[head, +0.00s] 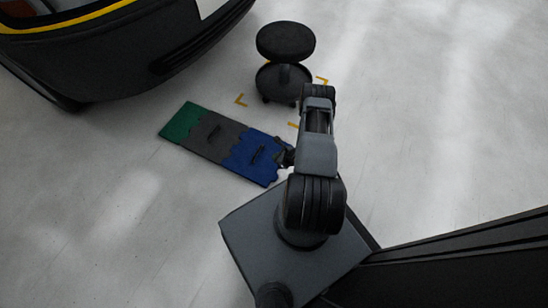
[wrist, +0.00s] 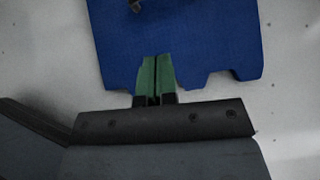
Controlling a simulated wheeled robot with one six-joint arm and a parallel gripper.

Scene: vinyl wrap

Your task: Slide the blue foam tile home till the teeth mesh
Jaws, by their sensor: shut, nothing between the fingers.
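The blue foam tile (head: 252,162) lies flat on the floor at the right end of a row of tiles. Its left edge lies against the grey tile (head: 214,136), and no clear gap shows at this size. A dark handle sits on its top. In the wrist view the blue tile (wrist: 200,45) fills the upper middle, with its toothed outer edge toward me. My gripper (wrist: 156,62) is shut and empty, its green fingertips over that outer edge; I cannot tell if they touch. In the head view my gripper (head: 284,156) is at the tile's right edge, partly hidden by my arm.
A green tile (head: 182,122) ends the row on the left. A round black stool (head: 285,60) stands behind, near yellow floor marks (head: 241,100). A black and yellow car body (head: 130,50) fills the top left. Floor in front of the tiles is clear.

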